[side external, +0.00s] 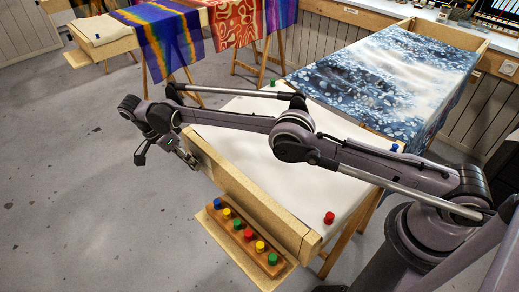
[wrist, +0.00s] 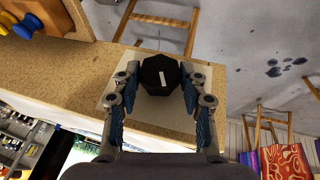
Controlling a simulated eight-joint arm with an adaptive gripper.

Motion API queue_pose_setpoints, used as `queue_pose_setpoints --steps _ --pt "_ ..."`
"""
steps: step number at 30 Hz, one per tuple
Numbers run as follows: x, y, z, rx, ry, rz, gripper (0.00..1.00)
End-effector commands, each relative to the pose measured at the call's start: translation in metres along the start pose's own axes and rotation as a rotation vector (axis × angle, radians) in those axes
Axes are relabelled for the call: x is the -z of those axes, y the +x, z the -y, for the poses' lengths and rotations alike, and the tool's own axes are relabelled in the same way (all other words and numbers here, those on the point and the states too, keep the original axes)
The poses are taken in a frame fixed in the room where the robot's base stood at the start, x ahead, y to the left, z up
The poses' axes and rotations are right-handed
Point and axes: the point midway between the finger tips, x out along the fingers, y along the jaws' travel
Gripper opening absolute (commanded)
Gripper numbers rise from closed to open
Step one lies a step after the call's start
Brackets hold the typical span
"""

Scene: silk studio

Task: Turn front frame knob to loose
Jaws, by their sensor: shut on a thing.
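The front frame knob (wrist: 157,67) is black and faceted, with a short white mark on its face that stands nearly upright in the wrist view. It sits on a pale square plate (wrist: 203,82) on the wooden frame (wrist: 60,62). My gripper (wrist: 160,80) has one blue-padded finger on each side of the knob and is shut on it. In the side external view my gripper (side external: 188,157) is at the far left end of the frame's front beam (side external: 240,190). The knob itself cannot be made out there.
A wooden rack (side external: 237,233) with several coloured pins stands along the front beam. White cloth (side external: 262,125) covers the frame, with a red pin (side external: 329,217) and a blue pin (side external: 394,148) at its edge. Blue patterned cloth (side external: 385,85) lies behind. Floor on the left is clear.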

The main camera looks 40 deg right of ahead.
Motion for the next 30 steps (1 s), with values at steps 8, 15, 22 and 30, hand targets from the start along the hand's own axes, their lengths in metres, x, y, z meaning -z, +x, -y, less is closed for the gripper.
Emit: queue_pose_setpoints --steps 8,15,22,30 --pt "-0.0003 0.0005 -0.0001 -0.002 -0.003 0.002 0.11" --pt "0.0000 0.0005 -0.0005 -0.004 -0.002 0.000 0.65" --pt "0.0002 0.0002 -0.0007 -0.003 -0.001 0.000 0.65" --pt "-0.0009 -0.0010 0.0004 0.045 0.019 -0.003 0.65"
